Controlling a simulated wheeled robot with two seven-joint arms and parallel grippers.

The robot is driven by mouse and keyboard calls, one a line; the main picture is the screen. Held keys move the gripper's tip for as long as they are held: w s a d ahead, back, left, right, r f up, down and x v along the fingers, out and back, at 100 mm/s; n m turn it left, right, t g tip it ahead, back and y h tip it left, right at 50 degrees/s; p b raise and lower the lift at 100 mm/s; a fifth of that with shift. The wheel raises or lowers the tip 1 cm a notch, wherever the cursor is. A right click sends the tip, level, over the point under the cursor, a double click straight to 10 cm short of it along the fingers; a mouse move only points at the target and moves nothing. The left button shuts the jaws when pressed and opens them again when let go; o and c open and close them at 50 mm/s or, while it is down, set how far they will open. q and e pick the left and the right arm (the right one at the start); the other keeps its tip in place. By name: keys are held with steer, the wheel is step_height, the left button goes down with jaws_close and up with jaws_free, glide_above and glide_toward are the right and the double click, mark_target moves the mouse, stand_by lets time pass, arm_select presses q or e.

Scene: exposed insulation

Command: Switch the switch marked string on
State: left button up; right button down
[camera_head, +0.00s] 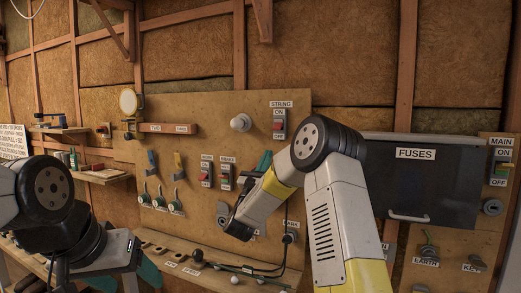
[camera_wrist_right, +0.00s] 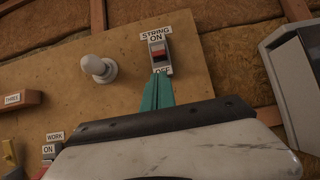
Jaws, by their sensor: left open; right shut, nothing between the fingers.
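The switch marked STRING (camera_head: 279,124) is on the upper part of the wooden panel, with ON above and OFF below. In the right wrist view the same switch (camera_wrist_right: 157,50) shows a red rocker in a grey housing; I cannot tell its position surely. My right gripper (camera_head: 265,160) is shut and empty, with teal fingers pointing up below the switch. In the right wrist view its fingertips (camera_wrist_right: 159,76) overlap the OFF label; contact cannot be told. My left gripper (camera_head: 140,274) is open at the lower left, far from the switch.
A white round knob (camera_head: 240,123) is left of the switch. More red switches (camera_head: 207,171) and several levers (camera_head: 160,200) are lower on the panel. The dark FUSES box (camera_head: 420,180) stands right of my right arm. A ledge (camera_head: 180,255) with cables runs below.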

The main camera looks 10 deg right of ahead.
mark_target(276, 128)
steer(key=x, duration=0.9)
steer(key=shift+s+a+r+g+y, duration=0.1)
steer(key=shift+s+r+g+y, duration=0.15)
steer(key=shift+g+y, duration=0.25)
stand_by(0.4)
steer(key=r+g+y, duration=0.2)
steer(key=g, duration=0.1)
steer(key=s+a+r+g+y, duration=0.1)
steer(key=g, duration=0.1)
steer(key=shift+s+r, duration=0.15)
stand_by(0.4)
